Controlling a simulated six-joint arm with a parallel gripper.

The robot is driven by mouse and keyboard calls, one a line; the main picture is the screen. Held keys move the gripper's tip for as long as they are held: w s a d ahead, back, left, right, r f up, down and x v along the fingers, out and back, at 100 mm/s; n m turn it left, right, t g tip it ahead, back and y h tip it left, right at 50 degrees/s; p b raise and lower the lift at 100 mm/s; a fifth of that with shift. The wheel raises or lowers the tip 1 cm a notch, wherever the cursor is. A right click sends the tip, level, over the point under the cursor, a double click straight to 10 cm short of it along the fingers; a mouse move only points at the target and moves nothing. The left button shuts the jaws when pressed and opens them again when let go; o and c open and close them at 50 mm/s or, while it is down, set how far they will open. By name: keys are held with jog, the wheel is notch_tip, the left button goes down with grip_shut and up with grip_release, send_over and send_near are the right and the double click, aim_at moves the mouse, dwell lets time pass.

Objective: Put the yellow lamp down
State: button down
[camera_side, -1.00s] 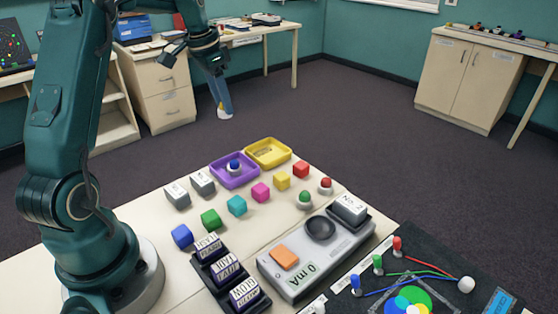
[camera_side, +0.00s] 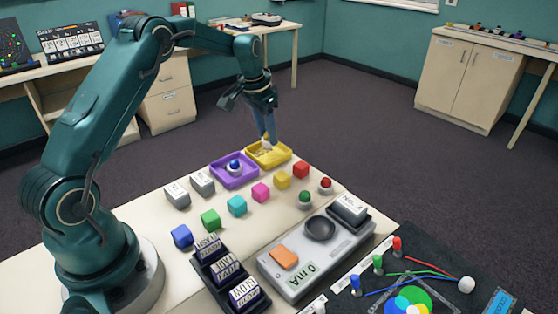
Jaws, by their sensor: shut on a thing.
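My gripper (camera_side: 267,141) points down over the yellow tray (camera_side: 283,158) at the table's far edge. It is shut on the yellow lamp (camera_side: 266,146), of which only a small pale part shows at the fingertips. The rest of the lamp is hidden by the fingers. The lamp is at or just above the tray floor; I cannot tell whether it touches. A blue lamp (camera_side: 235,165) stands in the purple tray (camera_side: 222,180) just left. A green lamp (camera_side: 305,198) and a red lamp (camera_side: 326,184) stand on the table.
Grey blocks (camera_side: 177,196) stand to the left. A grey meter box (camera_side: 315,262) and a dark rack of labelled blocks (camera_side: 225,268) are nearer the camera.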

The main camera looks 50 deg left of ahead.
aim_at(265, 137)
jog(key=shift+s+x, duration=0.15)
jog(key=shift+x, duration=0.6)
jog(key=shift+s+x, duration=0.2)
jog(key=shift+x, duration=0.5)
jog(key=shift+d+f, duration=0.1)
jog(key=shift+f, duration=0.1)
jog(key=shift+c, duration=2.4)
grip_release()
jog(key=a+v, duration=0.1)
jog(key=v, duration=1.1)
jog(key=s+d+r+t, duration=0.1)
jog(key=s+d+r, duration=0.5)
jog(key=s+d, duration=0.35)
jog(key=s+d+f+t, duration=0.1)
jog(key=s+d+f, duration=0.1)
jog(key=s, duration=0.4)
jog(key=s+d+f+t, duration=0.1)
jog(key=s+d, duration=0.3)
jog(key=s, duration=0.2)
jog(key=shift+s+d+f+h, duration=0.3)
jog(key=shift+d+f, duration=0.05)
jog(key=shift+f, duration=0.05)
